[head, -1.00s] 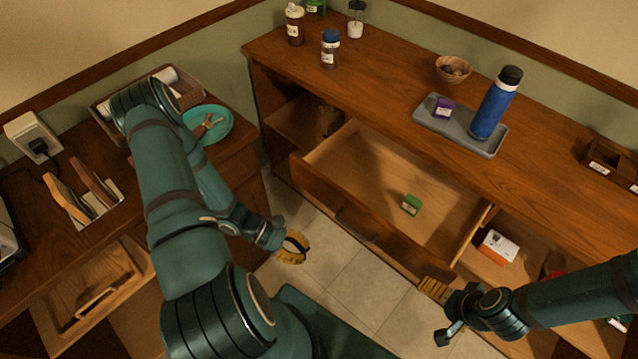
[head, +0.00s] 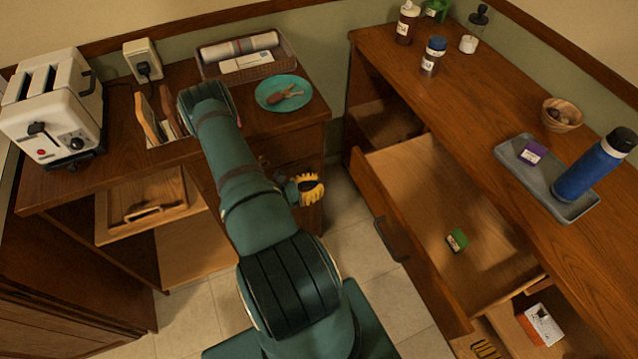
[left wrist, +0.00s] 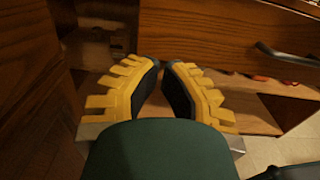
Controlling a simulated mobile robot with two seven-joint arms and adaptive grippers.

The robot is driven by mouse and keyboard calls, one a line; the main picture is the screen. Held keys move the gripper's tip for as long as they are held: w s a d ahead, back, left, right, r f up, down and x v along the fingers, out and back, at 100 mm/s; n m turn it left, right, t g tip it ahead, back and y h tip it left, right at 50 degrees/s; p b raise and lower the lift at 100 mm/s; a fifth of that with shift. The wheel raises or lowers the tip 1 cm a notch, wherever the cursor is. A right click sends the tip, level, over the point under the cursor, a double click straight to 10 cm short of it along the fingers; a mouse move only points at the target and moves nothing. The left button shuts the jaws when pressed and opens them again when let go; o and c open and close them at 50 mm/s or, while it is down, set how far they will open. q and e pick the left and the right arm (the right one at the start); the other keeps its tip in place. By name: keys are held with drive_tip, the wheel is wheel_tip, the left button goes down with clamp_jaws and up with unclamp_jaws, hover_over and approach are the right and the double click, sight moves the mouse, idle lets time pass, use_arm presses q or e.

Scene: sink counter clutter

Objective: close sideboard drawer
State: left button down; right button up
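The sideboard drawer (head: 490,240) is pulled out of the brown sideboard (head: 450,95). Its front has a dark handle (head: 391,240), and a small green box (head: 457,240) lies inside it. My left gripper (head: 312,189) is left of the drawer front, apart from it, above the floor gap between the two counters. In the left wrist view its yellow fingers (left wrist: 165,66) come together at the tips with nothing between them. A wooden front with a metal handle (left wrist: 290,56) shows beyond them.
A blue bottle (head: 594,165) and purple box (head: 532,153) stand on a grey tray (head: 560,205) on the sideboard. A white-and-orange box (head: 540,325) sits in an open compartment. The left counter holds a toaster (head: 55,105) and teal plate (head: 262,96). Tiled floor lies between.

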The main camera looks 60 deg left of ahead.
sight(414, 157)
use_arm(q)
drive_tip(key=w, duration=0.7)
drive_tip(key=w+d, duration=0.1)
drive_tip(key=w, duration=0.2)
drive_tip(key=shift+w, duration=0.3)
drive_tip(key=shift+w+b, duration=0.1)
drive_tip(key=shift+b, duration=0.2)
drive_tip(key=shift+w, duration=0.25)
drive_tip(key=w+b, duration=0.1)
drive_tip(key=w, duration=0.6)
drive_tip(key=w+d+b, duration=0.1)
drive_tip(key=w, duration=0.7)
drive_tip(key=w+b, duration=0.1)
drive_tip(key=w, duration=0.6)
drive_tip(key=shift+w+d+b, duration=0.25)
drive_tip(key=shift+d+b, duration=0.15)
drive_tip(key=shift+w, duration=0.55)
drive_tip(key=shift+r, duration=0.15)
drive_tip(key=shift+w, duration=0.1)
